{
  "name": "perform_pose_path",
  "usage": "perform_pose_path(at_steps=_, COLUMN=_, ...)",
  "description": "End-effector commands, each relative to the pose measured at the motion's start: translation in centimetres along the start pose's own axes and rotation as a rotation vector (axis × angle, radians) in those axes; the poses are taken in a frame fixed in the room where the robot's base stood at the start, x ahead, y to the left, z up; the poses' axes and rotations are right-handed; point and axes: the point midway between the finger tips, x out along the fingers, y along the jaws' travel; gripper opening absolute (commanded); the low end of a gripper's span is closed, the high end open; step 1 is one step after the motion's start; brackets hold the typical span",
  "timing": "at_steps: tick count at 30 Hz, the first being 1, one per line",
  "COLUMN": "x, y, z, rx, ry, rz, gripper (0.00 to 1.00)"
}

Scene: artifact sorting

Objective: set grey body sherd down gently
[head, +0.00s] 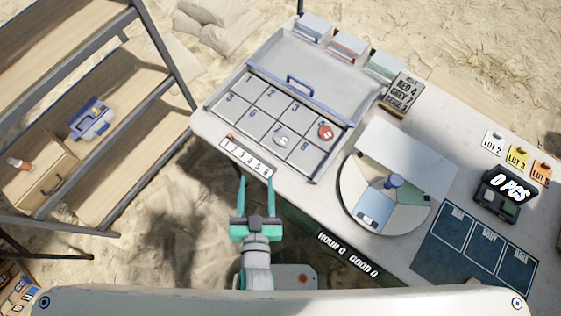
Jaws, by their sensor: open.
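A small pale grey piece (281,141), which looks like the grey body sherd, lies in the compartment marked 7 of the numbered tray (216,108). Its fine shape is too small to tell. My gripper (256,182) is open, with nothing seen between its two teal fingers. It is below and left of the grey piece in the picture, apart from it, near the table's front edge and the numbered strip (245,158). A red-orange sherd (325,132) lies in the compartment marked 4.
A round turntable (350,190) with a pale upright panel (405,155) stands right of the tray. Lidded boxes (348,45) line the back. A wooden shelf (120,85) stands left.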

Motion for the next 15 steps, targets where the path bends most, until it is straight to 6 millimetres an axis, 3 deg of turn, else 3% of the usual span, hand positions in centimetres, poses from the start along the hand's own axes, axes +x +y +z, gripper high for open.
perform_pose_path(at_steps=1, x=-2.0, y=1.1, z=0.7, rx=-0.005, ry=-0.013, rz=0.016, gripper=0.5)
perform_pose_path(at_steps=6, x=-7.4, y=4.1, z=0.7, rx=-0.031, ry=-0.01, rz=0.046, gripper=0.5)
perform_pose_path(at_steps=10, x=-10.0, y=5.4, z=0.2, rx=-0.053, ry=-0.004, rz=0.043, gripper=0.5)
perform_pose_path(at_steps=15, x=-11.5, y=6.2, z=-0.3, rx=-0.067, ry=0.003, rz=0.038, gripper=0.5)
